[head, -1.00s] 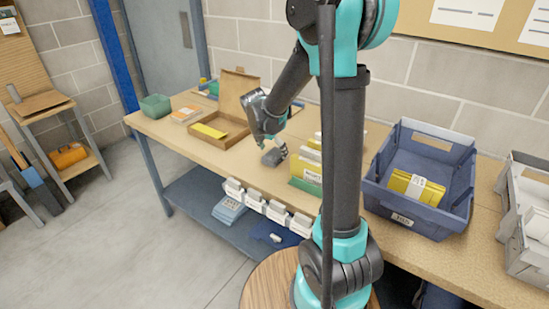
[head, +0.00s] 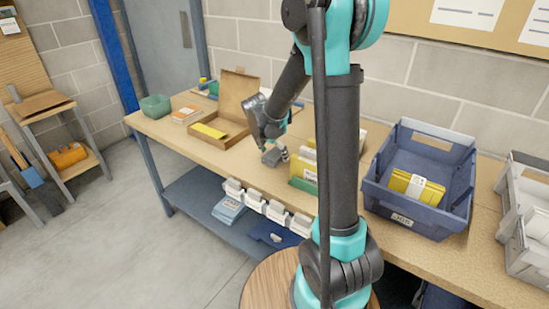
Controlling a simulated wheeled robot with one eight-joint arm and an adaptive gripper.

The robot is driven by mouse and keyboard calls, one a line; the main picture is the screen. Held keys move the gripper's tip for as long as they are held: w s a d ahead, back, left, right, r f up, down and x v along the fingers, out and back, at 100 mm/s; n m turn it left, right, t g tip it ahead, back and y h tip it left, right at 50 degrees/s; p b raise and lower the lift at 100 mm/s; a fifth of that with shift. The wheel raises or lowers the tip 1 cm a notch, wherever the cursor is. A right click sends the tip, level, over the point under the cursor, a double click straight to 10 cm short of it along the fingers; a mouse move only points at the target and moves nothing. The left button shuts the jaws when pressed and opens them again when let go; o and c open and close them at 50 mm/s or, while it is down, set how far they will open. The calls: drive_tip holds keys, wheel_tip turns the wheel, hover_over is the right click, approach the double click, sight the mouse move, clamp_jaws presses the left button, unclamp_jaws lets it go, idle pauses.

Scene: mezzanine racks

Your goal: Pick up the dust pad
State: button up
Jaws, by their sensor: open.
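A small grey block-like thing (head: 276,155), which looks like the dust pad, lies on the wooden workbench (head: 225,165), left of the yellow-and-white file cards. My gripper (head: 266,147) points down right over it, at its upper left side. The gripper is open. Its fingertips partly cover the pad, and I cannot tell whether they touch it or stand around it.
Upright cards in a green holder (head: 303,185) stand close to the right of the pad. An open cardboard box (head: 243,140) with a yellow item lies behind left. A blue crate (head: 372,190) stands farther right. White labelled holders (head: 254,200) hang along the front edge.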

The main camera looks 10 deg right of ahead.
sight(274, 154)
drive_tip(key=shift+c, duration=0.6)
drive_tip(key=c, duration=1)
wheel_tip(274, 154, up, 20)
drive_tip(key=shift+r, duration=0.25)
drive_tip(key=shift+o, duration=1.4)
drive_tip(key=shift+c, duration=1.4)
